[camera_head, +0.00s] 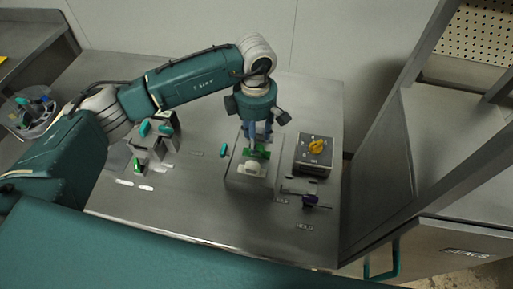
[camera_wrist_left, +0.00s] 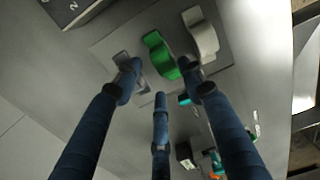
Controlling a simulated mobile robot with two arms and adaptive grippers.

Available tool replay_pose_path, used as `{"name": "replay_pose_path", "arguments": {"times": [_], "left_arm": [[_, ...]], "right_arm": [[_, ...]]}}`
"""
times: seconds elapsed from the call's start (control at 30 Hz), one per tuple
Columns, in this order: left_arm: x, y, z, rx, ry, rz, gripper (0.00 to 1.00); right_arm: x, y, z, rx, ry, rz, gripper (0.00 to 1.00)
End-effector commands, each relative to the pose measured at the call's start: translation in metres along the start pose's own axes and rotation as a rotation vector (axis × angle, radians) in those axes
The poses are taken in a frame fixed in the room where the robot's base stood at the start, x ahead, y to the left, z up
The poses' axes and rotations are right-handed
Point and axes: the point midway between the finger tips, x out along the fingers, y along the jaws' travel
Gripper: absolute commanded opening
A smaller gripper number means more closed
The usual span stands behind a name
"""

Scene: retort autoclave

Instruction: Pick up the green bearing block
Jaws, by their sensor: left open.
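The green bearing block (camera_head: 262,154) sits on a raised grey plate (camera_head: 240,184) on the steel table. In the left wrist view the green bearing block (camera_wrist_left: 160,55) is arched, between a white block (camera_wrist_left: 200,36) and a grey block (camera_wrist_left: 122,60). My left gripper (camera_head: 258,143) points down over the plate, and its fingers partly cover the green block in the head view. In the left wrist view its three blue fingers (camera_wrist_left: 161,85) are spread with nothing held; contact with the green block cannot be told. My right gripper is not in view.
A switch box with a yellow knob (camera_head: 316,146) stands close right of the plate. Fixtures with teal and green parts (camera_head: 148,148) stand at left, near a round bin (camera_head: 32,118). The front of the table is mostly clear.

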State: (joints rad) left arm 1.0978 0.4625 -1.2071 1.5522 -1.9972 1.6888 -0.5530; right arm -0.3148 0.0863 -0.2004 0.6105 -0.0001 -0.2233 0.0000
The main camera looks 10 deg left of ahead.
Motion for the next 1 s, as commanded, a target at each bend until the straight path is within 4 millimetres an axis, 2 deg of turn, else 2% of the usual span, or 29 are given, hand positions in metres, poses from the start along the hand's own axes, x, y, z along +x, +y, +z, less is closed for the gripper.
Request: {"name": "replay_pose_path", "arguments": {"times": [0.1, 0.23, 0.37, 0.57, 0.67, 0.77, 0.8, 1.0], "left_arm": [[0.013, -0.005, 0.004, 0.001, 0.002, -0.008, 0.41], [0.034, -0.004, 0.005, -0.001, 0.001, -0.005, 0.41], [0.044, -0.004, 0.005, 0.001, 0.001, -0.002, 0.41], [0.046, -0.003, 0.005, 0.001, 0.001, -0.001, 0.41], [0.046, -0.003, 0.005, 0.001, 0.001, -0.001, 0.25], [0.046, -0.003, 0.005, 0.001, 0.001, -0.001, 0.05], [0.046, -0.003, 0.004, 0.001, 0.001, -0.001, 0.02], [0.045, -0.003, 0.005, 0.001, 0.0, 0.0, 0.02]], "right_arm": [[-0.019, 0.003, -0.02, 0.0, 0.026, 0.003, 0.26], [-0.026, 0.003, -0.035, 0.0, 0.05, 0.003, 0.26], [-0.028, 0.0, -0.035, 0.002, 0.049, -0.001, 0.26], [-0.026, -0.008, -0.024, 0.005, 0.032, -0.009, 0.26], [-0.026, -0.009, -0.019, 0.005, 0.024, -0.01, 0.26], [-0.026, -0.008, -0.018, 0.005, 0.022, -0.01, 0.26], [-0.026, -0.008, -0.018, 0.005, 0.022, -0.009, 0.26], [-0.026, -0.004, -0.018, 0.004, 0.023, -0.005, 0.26]]}}
